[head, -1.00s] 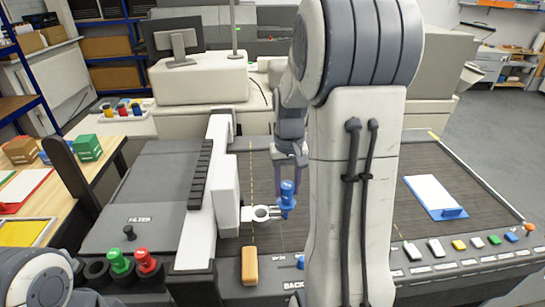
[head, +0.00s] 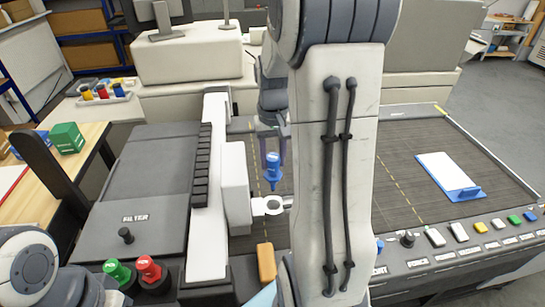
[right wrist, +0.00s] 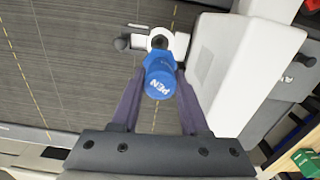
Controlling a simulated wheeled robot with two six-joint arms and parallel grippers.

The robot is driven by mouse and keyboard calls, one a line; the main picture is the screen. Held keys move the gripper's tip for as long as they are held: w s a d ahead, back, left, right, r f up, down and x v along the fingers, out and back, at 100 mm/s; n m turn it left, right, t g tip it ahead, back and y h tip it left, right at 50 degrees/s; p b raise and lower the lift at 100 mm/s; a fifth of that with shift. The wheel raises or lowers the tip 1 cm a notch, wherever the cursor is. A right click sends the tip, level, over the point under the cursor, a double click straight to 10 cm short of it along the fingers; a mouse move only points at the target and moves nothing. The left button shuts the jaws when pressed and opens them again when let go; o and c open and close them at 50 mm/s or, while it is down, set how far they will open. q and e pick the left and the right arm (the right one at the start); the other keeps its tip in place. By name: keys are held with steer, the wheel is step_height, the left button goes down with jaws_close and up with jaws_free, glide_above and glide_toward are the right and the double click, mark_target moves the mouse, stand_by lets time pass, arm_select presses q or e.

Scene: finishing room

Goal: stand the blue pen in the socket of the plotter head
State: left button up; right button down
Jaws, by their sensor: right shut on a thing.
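The blue pen (head: 272,173) is upright, tip down, between the fingers of my right gripper (head: 272,150), which is shut on it. In the right wrist view the blue pen (right wrist: 160,78) shows its lettered cap between the fingers of the right gripper (right wrist: 158,92). The plotter head (head: 236,185) is white and carries a small ring-shaped socket (head: 272,205). In the head view the pen's tip shows just above the ring and apart from it. In the right wrist view the tip lines up closely with the socket (right wrist: 161,32). My left gripper is out of view.
An orange block (head: 266,262) lies near the front edge. My right arm hides the bed's middle.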

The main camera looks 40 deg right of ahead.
mark_target(273, 176)
steer(key=shift+s+f+b, duration=0.1)
steer(key=shift+f+b, duration=1.25)
steer(key=shift+f, duration=0.35)
steer(key=shift+r+p, duration=0.1)
steer(key=shift+p, duration=0.2)
steer(key=shift+f+b, duration=1.05)
steer(key=shift+f, duration=0.55)
